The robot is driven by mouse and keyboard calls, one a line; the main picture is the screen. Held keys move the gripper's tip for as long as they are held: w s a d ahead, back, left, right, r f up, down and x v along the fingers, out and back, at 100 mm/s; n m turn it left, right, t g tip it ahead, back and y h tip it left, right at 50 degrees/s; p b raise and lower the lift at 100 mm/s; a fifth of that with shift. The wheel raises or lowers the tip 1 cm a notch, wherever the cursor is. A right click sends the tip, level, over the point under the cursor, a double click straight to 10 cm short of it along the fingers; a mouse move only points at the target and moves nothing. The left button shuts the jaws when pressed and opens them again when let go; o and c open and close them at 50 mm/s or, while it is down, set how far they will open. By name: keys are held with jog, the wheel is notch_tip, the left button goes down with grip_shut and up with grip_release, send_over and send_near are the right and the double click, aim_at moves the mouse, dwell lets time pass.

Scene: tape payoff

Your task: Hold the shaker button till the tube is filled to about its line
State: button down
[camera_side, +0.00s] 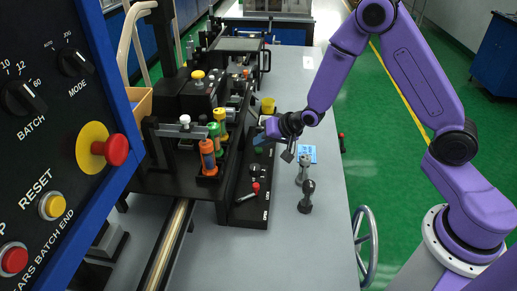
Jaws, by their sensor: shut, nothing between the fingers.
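My gripper (288,148) is shut and empty, in the air over the right edge of the black control strip (250,211), near a blue card on the table. Several capped tubes stand in a black rack to its left: an orange one (208,157) in front, a green one (214,136) and a yellow one (221,118) behind. A white-topped knob (185,119) and a yellow-topped knob (197,75) show on the black machine. I cannot tell which part is the shaker button. No fill line or fill level is readable at this size.
Two small grey upright pieces (303,169) (307,197) stand on the grey table below my gripper. The blue card (307,154) lies behind them. A red-tipped lever (253,189) sits on the strip. A handwheel (366,246) stands at the table's right edge; the front table is clear.

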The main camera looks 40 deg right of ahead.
aim_at(262, 149)
jog(key=shift+f, duration=0.45)
dwell(1.7)
jog(key=shift+r, duration=0.1)
dwell(0.6)
jog(key=shift+r, duration=0.8)
jog(key=shift+r, duration=2.45)
